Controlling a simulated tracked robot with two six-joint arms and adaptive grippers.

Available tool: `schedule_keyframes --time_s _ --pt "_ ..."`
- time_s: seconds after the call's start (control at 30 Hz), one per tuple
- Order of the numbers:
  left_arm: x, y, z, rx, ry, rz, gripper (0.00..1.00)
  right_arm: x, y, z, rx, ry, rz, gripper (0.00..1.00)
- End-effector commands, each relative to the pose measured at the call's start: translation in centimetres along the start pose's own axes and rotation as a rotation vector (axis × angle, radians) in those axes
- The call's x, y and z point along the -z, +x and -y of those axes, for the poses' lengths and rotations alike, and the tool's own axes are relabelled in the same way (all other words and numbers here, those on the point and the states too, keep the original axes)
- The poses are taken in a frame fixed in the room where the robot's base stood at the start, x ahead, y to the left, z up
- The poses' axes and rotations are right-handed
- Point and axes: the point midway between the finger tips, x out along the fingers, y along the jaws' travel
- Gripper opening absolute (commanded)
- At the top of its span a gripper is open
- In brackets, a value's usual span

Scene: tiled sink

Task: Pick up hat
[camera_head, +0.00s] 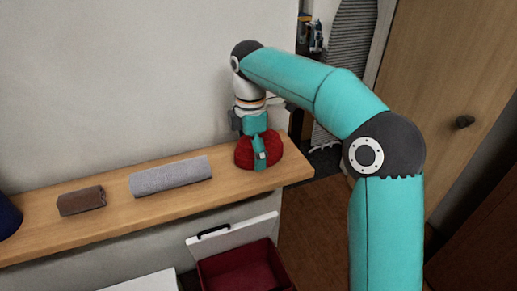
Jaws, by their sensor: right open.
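The hat is a dark red, rounded thing (243,154) near the right end of the wooden shelf. My right arm reaches in from the right and bends down over it. My right gripper (261,158) points down, open, with its fingers in front of and over the hat's middle. The gripper hides part of the hat, and I cannot tell whether the fingers touch it. My left gripper is not in view.
The wooden shelf (110,222) runs along the wall. On it lie a grey rolled cloth (171,176), a brown block (81,201) and a dark blue object (8,217) at the left edge. Below is an open drawer with a dark red inside (245,270). A wooden door (455,90) stands at right.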

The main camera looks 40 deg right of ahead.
Motion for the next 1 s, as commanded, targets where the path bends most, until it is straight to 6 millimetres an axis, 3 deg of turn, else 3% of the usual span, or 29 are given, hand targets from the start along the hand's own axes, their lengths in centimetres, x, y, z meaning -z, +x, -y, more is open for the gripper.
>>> schedule_keyframes --time_s 0.13,0.47,1.0 --pt "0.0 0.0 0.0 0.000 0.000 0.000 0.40 0.0 0.0 0.0 0.000 0.000 0.000 0.97" --pt "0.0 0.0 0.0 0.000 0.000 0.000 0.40 0.0 -0.1 0.0 0.000 0.000 0.000 0.42" --pt "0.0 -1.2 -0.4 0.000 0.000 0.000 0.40 0.0 -1.3 0.0 -0.001 -0.001 0.000 0.40"
